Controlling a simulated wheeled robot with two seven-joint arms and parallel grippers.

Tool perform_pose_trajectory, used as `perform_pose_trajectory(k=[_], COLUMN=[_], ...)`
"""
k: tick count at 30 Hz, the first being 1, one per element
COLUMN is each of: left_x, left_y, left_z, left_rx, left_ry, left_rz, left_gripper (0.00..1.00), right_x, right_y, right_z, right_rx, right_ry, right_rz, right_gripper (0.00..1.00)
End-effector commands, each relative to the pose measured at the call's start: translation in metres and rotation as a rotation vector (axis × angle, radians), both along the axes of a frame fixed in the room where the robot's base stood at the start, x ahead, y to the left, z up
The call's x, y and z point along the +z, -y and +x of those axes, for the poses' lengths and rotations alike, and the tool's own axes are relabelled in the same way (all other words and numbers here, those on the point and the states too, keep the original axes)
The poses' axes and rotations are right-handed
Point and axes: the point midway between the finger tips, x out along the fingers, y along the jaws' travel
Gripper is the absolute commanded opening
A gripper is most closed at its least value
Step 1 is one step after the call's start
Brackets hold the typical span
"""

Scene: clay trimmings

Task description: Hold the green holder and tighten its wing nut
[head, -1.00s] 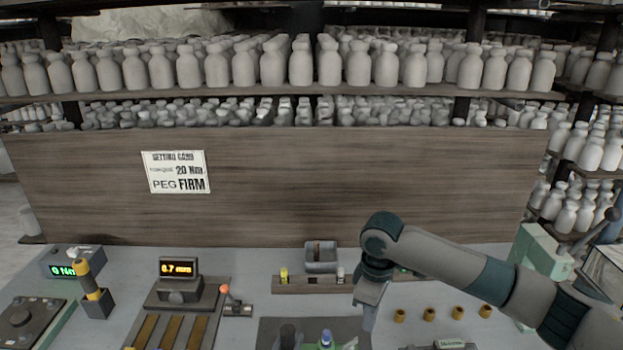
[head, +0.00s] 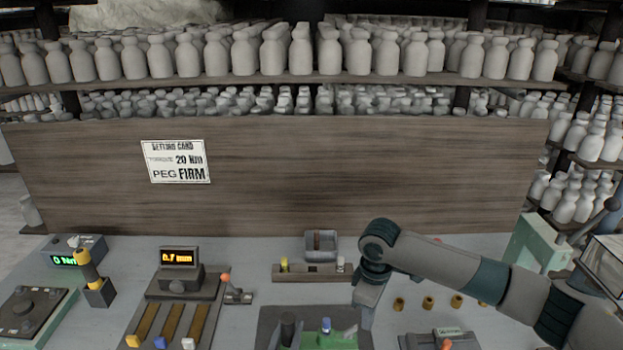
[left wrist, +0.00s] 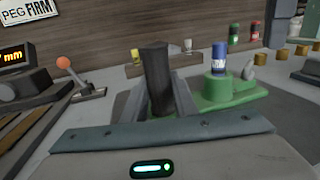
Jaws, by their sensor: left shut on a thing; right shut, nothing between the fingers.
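The green holder (head: 338,342) sits on a dark mat at the bottom of the head view. It carries a dark upright cylinder (head: 288,324) and a blue-topped post (head: 326,325). In the left wrist view, my left gripper (left wrist: 158,108) is shut with its fingers on either side of the dark cylinder. A small grey piece (left wrist: 249,69), perhaps the wing nut, stands at the holder's right end; its shape is too small to tell. My right gripper (head: 365,322) is shut and empty, pointing down just right of the holder. I cannot tell whether it touches the grey piece.
A sign (head: 177,161) reads torque 20 Nm, peg firm. A torque display (head: 72,255) shows 0 Nm; a gauge (head: 180,258) shows 0.7 mm. A lever (head: 232,290) stands left of the mat. Several tan pegs (head: 428,302) and a grey device (head: 447,332) lie right.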

Motion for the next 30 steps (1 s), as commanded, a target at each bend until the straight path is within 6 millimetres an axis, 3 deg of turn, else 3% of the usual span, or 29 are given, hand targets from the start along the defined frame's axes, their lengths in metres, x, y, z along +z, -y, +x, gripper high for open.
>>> perform_pose_trajectory(k=[10, 30], left_x=[0.000, 0.000], left_y=[0.000, 0.000], left_z=[0.000, 0.000], left_rx=[0.000, 0.000], left_ry=[0.000, 0.000], left_rz=[0.000, 0.000], left_gripper=[0.00, 0.00], right_x=[-0.025, -0.026], right_y=[0.000, -0.002], right_z=[0.000, 0.000], right_rx=[-0.001, 0.000], right_ry=[-0.001, 0.000], right_rz=[0.000, 0.000], right_gripper=[0.00, 0.00])
